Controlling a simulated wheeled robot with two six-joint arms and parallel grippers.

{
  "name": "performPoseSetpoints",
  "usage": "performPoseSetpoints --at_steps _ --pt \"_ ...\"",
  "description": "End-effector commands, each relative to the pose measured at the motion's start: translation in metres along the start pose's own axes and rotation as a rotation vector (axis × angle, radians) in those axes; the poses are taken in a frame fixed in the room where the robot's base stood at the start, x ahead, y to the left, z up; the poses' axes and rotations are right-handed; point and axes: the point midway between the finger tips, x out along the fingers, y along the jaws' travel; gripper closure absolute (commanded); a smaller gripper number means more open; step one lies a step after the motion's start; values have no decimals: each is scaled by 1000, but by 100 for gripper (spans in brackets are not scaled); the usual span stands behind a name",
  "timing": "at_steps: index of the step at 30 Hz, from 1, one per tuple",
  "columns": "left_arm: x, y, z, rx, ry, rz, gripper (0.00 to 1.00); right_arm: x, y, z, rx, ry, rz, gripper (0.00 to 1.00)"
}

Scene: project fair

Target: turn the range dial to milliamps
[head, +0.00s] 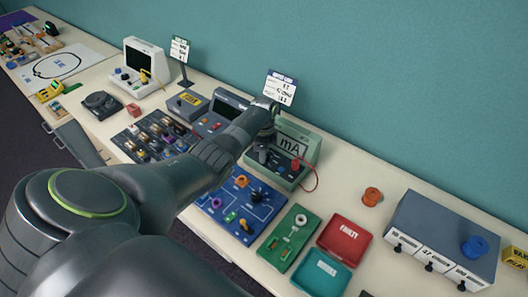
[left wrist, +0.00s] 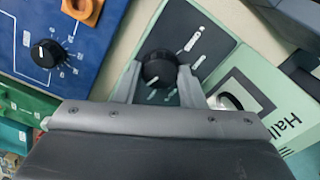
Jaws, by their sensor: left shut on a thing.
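The meter (head: 288,184) is a pale green box with a sloped face on the bench in the head view. In the left wrist view, the black round range dial (left wrist: 157,66) stands on the meter's dark panel among small white labels too small to read. My left gripper (head: 262,154) reaches over the meter's left side. In the left wrist view its two fingers (left wrist: 158,82) are shut on the dial, one on each side. The arm and gripper hide the dial in the head view. My right gripper is out of view.
A red plug (head: 295,164) with a red lead is on the meter's right. A blue board (head: 218,222) with a knob, a green board (head: 280,255), a red "FAULTY" tray (head: 344,222) and a grey box (head: 435,216) lie nearby. A card stand (head: 280,90) rises behind.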

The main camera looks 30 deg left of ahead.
Motion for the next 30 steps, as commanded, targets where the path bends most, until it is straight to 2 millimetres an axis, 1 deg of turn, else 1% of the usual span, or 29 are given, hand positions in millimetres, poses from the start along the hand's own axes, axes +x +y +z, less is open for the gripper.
performPoseSetpoints --at_steps 15,16,20,21,30 --pt "-1 -1 0 20 0 -4 87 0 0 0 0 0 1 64" --pt "-1 -1 0 20 0 -4 62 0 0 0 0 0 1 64" --pt "-1 -1 0 19 0 -3 45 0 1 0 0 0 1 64" --pt "-1 -1 0 19 0 -2 43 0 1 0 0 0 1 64" --pt "-2 0 0 18 0 -2 43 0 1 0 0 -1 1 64"
